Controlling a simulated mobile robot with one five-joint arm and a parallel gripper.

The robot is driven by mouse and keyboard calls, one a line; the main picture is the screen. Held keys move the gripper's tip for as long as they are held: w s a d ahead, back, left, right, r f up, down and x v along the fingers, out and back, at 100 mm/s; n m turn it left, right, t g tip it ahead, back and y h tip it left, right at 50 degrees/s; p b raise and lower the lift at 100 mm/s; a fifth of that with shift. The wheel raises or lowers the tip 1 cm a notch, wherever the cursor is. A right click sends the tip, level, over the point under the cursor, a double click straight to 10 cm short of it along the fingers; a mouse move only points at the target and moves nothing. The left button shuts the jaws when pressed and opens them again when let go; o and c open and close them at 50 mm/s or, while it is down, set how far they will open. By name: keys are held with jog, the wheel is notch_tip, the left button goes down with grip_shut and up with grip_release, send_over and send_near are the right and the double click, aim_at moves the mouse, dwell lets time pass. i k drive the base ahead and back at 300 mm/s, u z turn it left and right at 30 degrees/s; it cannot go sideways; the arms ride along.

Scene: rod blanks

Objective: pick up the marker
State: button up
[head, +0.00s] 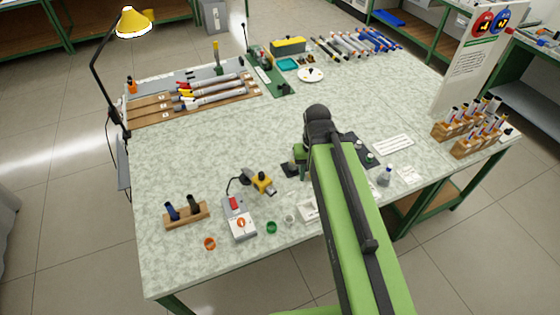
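I cannot tell for certain which thing is the marker. Two thick pen-like pieces, one blue (172,211) and one dark green (193,205), stand in a small wooden holder (202,217) at the front left of the table. Several slim pens (456,114) stand in wooden blocks (444,127) at the right. My arm reaches up over the middle of the table, and its dark wrist is bent downward. My gripper (297,165) is mostly hidden at the arm's left side, near a dark pad; its fingers cannot be made out.
A grey box with a red switch (238,222), a yellow tool (262,182) and an orange ring (209,243) sit left of my arm. Capped tubes (210,91) lie on a wooden rack behind. More rods (355,45) lie at the back. The table's left middle is clear.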

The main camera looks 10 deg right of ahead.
aim_at(390, 167)
jog(key=i, duration=0.5)
jog(key=z, duration=0.65)
jog(key=k, duration=0.1)
jog(key=u, duration=2.95)
jog(key=k, duration=0.55)
jog(key=z, duration=0.55)
